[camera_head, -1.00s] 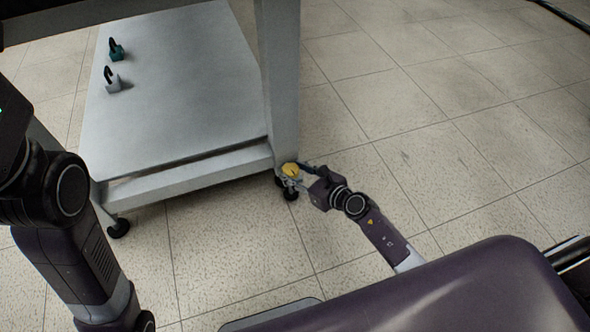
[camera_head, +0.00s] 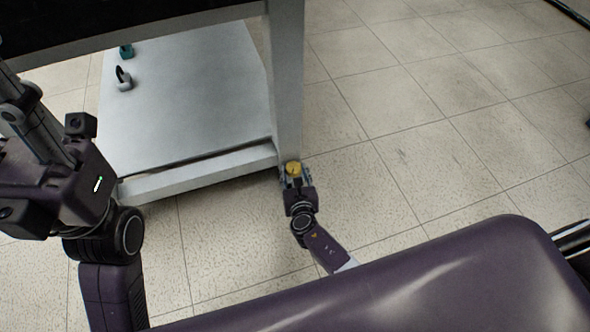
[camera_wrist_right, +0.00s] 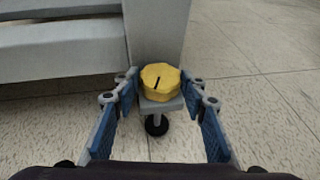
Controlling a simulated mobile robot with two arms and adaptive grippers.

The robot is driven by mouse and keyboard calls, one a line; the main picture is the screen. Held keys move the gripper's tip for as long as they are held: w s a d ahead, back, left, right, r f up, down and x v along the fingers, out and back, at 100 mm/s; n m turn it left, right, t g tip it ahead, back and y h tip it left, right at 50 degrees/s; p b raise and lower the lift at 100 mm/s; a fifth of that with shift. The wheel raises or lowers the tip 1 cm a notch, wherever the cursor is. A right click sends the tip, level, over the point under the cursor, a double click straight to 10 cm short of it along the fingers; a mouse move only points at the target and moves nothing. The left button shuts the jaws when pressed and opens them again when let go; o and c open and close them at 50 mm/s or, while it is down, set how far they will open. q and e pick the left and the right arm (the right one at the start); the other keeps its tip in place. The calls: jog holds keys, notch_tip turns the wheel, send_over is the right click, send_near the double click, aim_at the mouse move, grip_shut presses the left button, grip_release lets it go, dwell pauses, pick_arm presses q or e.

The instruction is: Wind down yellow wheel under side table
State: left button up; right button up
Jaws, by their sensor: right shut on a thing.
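The yellow wheel (camera_head: 293,168) sits at the foot of the near right leg of the side table (camera_head: 288,80). In the right wrist view the yellow wheel (camera_wrist_right: 159,82) is scalloped, with a dark line on its top, above a grey bracket and a black caster (camera_wrist_right: 156,124). My right gripper (camera_head: 294,178) has its fingers on both sides of the wheel and is shut on it; its blue pads (camera_wrist_right: 160,85) show in the wrist view. My left gripper (camera_head: 25,105) is at the left of the head view, above the floor, with its fingertips partly cut off.
The table's lower shelf (camera_head: 190,110) bears two small padlock-like things, one grey (camera_head: 124,80) and one teal (camera_head: 126,51). A grey rail (camera_head: 200,172) runs along the shelf's near edge. The tiled floor (camera_head: 430,130) to the right is clear.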

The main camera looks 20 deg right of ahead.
jog(key=shift+m+h, duration=0.3)
jog(key=o, duration=0.9)
jog(key=shift+s, duration=0.1)
jog(key=shift+s+a, duration=0.1)
jog(key=shift+s, duration=0.15)
jog(key=v, duration=1.1)
jog(key=shift+r, duration=0.15)
jog(key=shift+a+r, duration=0.1)
